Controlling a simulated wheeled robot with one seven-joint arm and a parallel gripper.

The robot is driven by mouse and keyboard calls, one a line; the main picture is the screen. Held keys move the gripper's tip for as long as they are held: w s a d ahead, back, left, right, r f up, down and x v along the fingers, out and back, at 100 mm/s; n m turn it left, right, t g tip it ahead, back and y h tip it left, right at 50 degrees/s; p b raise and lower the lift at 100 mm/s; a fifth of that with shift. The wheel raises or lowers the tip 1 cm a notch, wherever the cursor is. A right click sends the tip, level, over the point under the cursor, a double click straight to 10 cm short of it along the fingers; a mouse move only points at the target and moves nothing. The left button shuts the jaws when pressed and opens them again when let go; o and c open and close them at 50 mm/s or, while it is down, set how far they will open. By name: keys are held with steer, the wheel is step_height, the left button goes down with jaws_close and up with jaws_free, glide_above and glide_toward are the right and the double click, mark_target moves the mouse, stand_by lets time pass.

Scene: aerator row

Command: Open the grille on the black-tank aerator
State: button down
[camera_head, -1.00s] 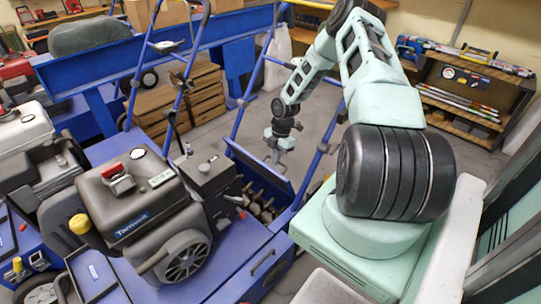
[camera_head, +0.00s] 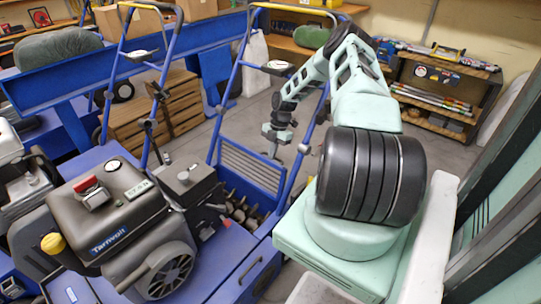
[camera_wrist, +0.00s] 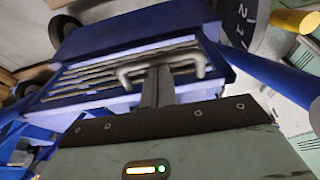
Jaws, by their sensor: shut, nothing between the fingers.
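The black-tank aerator (camera_head: 125,205) is a blue machine with a black engine and tank, at lower left in the head view. Its grille (camera_head: 250,167), a slatted panel in a blue frame, stands raised and leaning back at the rear of its opening, with tines (camera_head: 240,208) exposed below. My gripper (camera_head: 273,152) is behind the grille's top edge. In the wrist view, the grille's slats (camera_wrist: 95,78) and a grey bar handle (camera_wrist: 192,60) lie just beyond my shut, empty fingers (camera_wrist: 158,85). The fingers overlap the handle in view; I cannot tell whether they touch.
Blue handlebar tubes (camera_head: 222,105) rise on both sides of the grille, one close to my gripper. Another machine with a light tank (camera_head: 18,165) stands at far left. Wooden crates (camera_head: 150,110) stand behind. A shelf (camera_head: 440,90) is at back right, with open floor before it.

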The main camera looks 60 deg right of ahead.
stand_by(0.4)
steer(key=p+v, duration=0.1)
steer(key=v, duration=1.1)
steer(key=shift+p, duration=0.4)
